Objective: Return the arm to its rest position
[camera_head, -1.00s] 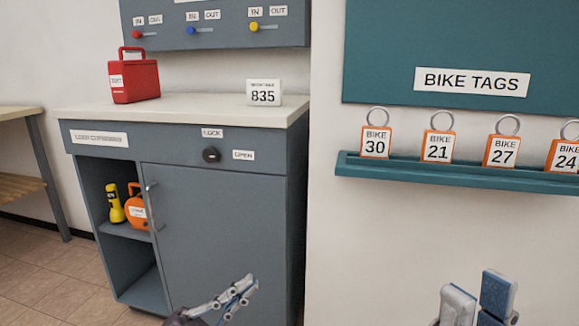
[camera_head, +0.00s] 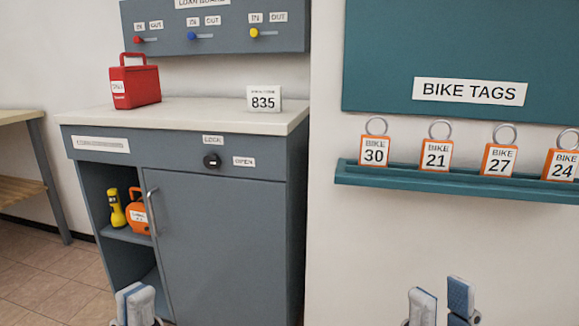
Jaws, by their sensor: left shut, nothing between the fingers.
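My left gripper (camera_head: 136,304) shows at the bottom left of the head view, in front of the lower part of the grey cabinet (camera_head: 225,240). Its two fingers are together with nothing between them. My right gripper (camera_head: 442,304) shows at the bottom right, in front of the white wall. Its fingers stand apart and nothing is seen between them. Both grippers point up in the picture, and the bottom edge cuts off the rest of them.
On the cabinet top are a red case (camera_head: 135,83) and an 835 card (camera_head: 264,98). A yellow flashlight (camera_head: 116,207) and an orange item (camera_head: 138,212) sit in the open shelf. Several bike tags stand on the teal ledge (camera_head: 450,182).

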